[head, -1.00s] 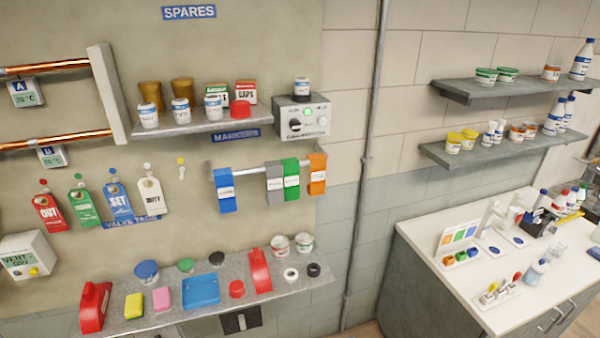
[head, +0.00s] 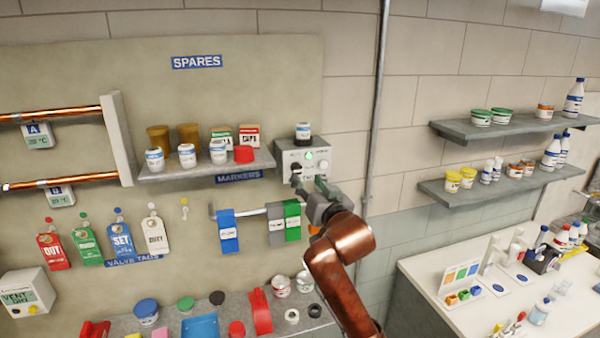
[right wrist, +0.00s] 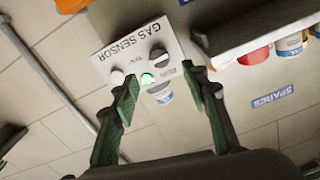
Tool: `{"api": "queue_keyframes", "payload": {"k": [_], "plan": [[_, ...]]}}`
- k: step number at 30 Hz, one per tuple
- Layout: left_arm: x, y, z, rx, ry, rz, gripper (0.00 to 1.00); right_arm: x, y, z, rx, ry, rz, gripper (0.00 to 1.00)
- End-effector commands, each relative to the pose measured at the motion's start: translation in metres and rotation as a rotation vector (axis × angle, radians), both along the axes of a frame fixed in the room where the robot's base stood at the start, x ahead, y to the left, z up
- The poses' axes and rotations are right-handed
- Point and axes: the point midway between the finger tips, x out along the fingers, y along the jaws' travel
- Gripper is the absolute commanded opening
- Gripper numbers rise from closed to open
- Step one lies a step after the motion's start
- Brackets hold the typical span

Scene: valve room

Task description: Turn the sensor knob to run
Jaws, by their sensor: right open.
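The grey gas sensor box (head: 318,147) is on the wall panel right of the marker shelf. It carries a black knob (right wrist: 159,57), a lit green lamp (head: 309,156) and a white round button (right wrist: 117,76). The label GAS SENSOR is legible in the right wrist view; the small print by the knob is not. My right gripper (head: 309,183) is open and empty just below the front of the box. In the right wrist view its fingers (right wrist: 160,84) are spread, with the knob beyond their tips and apart from them. My left gripper is out of view.
A small jar (head: 303,131) stands on the box. The marker shelf (head: 205,168) with jars is close on the left. A vertical pipe (head: 380,110) runs to the right.

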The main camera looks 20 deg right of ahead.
Motion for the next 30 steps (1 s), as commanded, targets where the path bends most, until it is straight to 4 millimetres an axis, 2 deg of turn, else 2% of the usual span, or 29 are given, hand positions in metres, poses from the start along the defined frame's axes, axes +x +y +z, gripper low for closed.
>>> {"api": "queue_keyframes", "payload": {"k": [9, 13, 18, 25, 30], "plan": [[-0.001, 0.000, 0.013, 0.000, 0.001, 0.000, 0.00, 0.048, 0.001, 0.000, -0.001, 0.003, -0.001, 0.42], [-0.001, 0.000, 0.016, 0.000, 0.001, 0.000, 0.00, 0.063, 0.002, 0.000, -0.001, 0.003, -0.001, 0.42], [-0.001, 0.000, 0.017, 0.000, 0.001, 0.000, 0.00, 0.072, 0.002, -0.001, -0.001, 0.002, -0.001, 0.42], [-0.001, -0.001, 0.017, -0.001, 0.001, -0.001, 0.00, 0.072, 0.002, -0.001, -0.001, 0.001, -0.001, 0.42], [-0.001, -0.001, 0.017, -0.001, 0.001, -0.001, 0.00, 0.072, 0.002, -0.002, -0.001, 0.002, -0.001, 0.31]]}}
